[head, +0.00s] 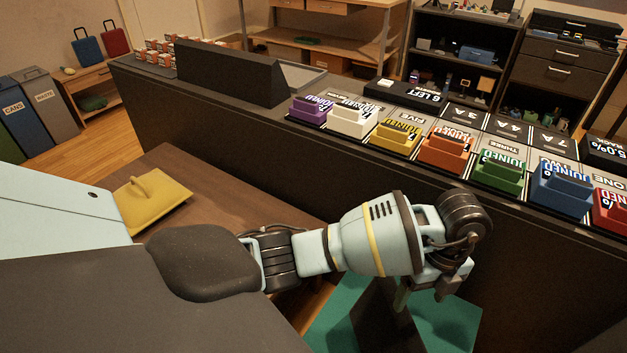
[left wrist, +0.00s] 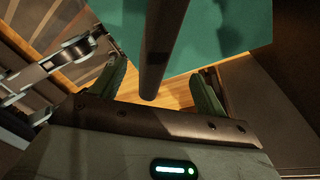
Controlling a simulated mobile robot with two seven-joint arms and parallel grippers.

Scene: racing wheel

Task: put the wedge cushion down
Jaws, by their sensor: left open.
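I cannot tell for sure which thing is the wedge cushion. A teal piece (head: 446,325) with flat faces lies low under my left gripper (head: 422,293). A dark bar-like piece (head: 384,318) shows in front of it. In the left wrist view, the teal surface (left wrist: 225,35) spreads behind the dark bar (left wrist: 163,40). The bar's end shows between the two spread fingers of my left gripper (left wrist: 160,88), with gaps on both sides. The gripper is open. A yellow slab with a raised handle (head: 165,201) rests on the brown table. My right gripper is not in view.
A long dark counter (head: 330,165) runs behind the arm, carrying a row of coloured blocks (head: 445,152) and a black wedge-shaped block (head: 225,78). The brown table (head: 225,180) has bare room beside the yellow slab. Bins (head: 45,105) stand at far left.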

